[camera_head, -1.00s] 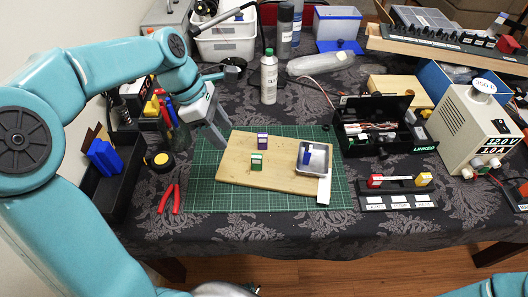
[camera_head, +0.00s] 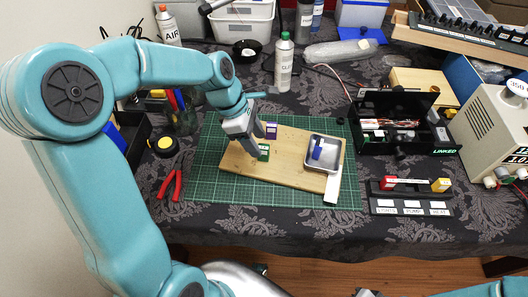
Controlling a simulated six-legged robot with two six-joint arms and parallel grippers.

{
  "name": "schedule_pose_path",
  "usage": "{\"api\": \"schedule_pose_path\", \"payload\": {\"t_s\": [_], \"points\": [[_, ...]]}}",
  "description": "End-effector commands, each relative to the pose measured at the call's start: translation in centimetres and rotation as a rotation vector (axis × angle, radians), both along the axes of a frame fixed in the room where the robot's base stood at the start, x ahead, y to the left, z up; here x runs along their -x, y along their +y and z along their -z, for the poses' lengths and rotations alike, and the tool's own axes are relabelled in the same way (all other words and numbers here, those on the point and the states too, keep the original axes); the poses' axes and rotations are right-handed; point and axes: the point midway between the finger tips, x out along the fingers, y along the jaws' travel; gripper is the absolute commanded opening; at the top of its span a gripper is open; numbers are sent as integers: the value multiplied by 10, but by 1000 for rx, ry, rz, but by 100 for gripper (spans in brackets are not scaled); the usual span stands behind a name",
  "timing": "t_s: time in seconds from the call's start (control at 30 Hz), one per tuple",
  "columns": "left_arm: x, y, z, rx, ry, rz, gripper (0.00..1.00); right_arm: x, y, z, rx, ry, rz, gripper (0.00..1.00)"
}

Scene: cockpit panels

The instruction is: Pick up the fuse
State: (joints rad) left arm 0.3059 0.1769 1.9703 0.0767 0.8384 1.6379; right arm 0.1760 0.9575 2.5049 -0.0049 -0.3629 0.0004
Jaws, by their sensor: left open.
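A green block (camera_head: 264,152) with a white face, which looks like a fuse, stands on the wooden board (camera_head: 290,174). A similar purple block (camera_head: 271,131) stands just behind it. A blue block (camera_head: 318,149) lies in the small metal tray (camera_head: 334,143) at the board's right end. My left gripper (camera_head: 256,143) is open, low over the board's left part, with its fingers at the left of the green and purple blocks. It partly covers the green block, and I cannot tell whether it touches it. My right gripper does not show.
A green cutting mat (camera_head: 214,174) lies under the board. Red pliers (camera_head: 171,185) and a tape roll (camera_head: 164,146) lie at left.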

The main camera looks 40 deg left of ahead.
Motion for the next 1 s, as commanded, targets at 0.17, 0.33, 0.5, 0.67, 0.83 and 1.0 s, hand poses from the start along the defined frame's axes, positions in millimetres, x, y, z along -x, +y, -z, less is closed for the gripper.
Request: {"api": "schedule_pose_path", "payload": {"t_s": [0.17,0.33,0.5,0.67,0.83,1.0], "points": [[-7,-10,21,2,4,3,51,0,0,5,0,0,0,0],[-14,-19,43,1,2,2,51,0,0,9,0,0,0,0],[-16,-21,48,1,0,1,51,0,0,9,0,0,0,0],[-16,-21,48,1,-1,1,45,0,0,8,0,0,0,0],[-16,-21,48,1,-1,1,0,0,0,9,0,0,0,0],[-16,-21,48,1,-1,1,0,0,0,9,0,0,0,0]]}}
